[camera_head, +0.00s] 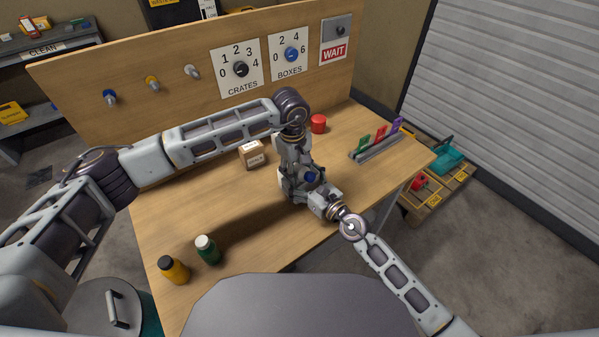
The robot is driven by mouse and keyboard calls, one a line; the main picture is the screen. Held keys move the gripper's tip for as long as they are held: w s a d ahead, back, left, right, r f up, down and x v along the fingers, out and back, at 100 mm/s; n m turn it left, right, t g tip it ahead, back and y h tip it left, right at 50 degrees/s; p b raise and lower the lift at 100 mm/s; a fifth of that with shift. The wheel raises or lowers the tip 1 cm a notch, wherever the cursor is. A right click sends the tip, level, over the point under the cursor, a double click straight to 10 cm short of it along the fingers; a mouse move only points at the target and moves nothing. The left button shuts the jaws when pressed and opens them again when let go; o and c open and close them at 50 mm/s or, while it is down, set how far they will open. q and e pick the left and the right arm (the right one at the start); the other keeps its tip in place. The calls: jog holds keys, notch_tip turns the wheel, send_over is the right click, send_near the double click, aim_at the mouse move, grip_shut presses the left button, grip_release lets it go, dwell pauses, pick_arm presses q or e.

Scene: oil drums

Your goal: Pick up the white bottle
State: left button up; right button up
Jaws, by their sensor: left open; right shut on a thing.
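A bottle with a blue cap (310,176) stands among my grippers over the middle of the table. Its body is mostly hidden by the fingers, so I cannot make out whether it is white. My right gripper (303,188) comes from the lower right and is shut on this bottle. My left gripper (297,166) reaches down from above and is open close around or beside the cap; whether it touches is not clear. A green bottle with a white cap (208,250) and a yellow bottle with a black cap (173,270) stand at the table's near left.
On the wooden table (200,210) are a small cardboard box (252,154), a red object (318,124) and a rack of coloured cards (377,145). A backboard (140,100) with hooks and dials closes the far side. The table's left middle is clear.

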aim_at(297, 166)
pick_arm(q)
jog(key=shift+f, duration=0.4)
jog(key=c, duration=0.8)
jog(key=shift+r, duration=0.2)
jog(key=shift+r, duration=4.9)
